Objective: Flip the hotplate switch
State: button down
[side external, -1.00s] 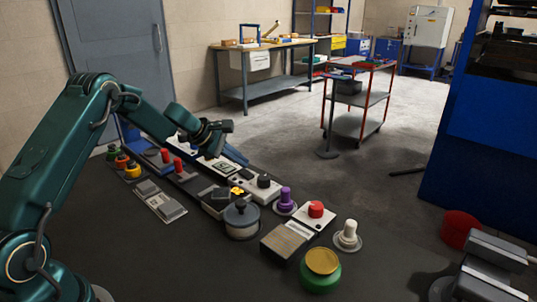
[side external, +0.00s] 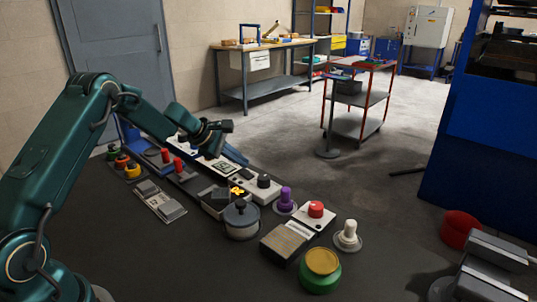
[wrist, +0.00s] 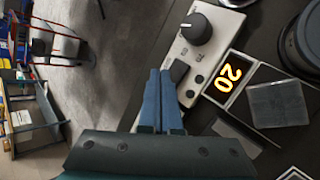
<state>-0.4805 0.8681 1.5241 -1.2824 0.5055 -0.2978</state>
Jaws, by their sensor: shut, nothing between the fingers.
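In the wrist view, a pale control panel (wrist: 222,30) carries a black round knob (wrist: 196,28), a dark rectangular switch (wrist: 178,70) and small dark round parts beside it. An orange lit display (wrist: 229,79) reading 20 is beside the panel; its glow also shows in the side view (side external: 238,190). Which part is the hotplate switch is not certain. My gripper (wrist: 160,73) has its blue fingers together and empty, with tips close to the dark rectangular switch. Contact cannot be told. In the side view, my gripper (side external: 238,156) is low at the far side of the panel row.
A grey lidded pot (side external: 241,220), a purple knob (side external: 286,198), a red button (side external: 316,209), a white knob (side external: 348,234) and a green-and-gold button (side external: 321,268) stand nearby. Red and coloured buttons (side external: 121,160) lie left of my gripper.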

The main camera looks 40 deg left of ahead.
aim_at(243, 174)
jog(key=shift+f, duration=0.1)
jog(key=shift+f, duration=0.3)
jog(key=shift+a+f, duration=0.1)
jog(key=shift+f, duration=0.15)
dwell(0.5)
dwell(0.4)
jog(key=shift+r, duration=0.7)
jog(key=shift+r, duration=0.1)
jog(key=shift+d+r, duration=0.25)
jog(key=shift+r, duration=0.95)
jog(key=shift+d+r, duration=0.25)
jog(key=shift+r, duration=0.95)
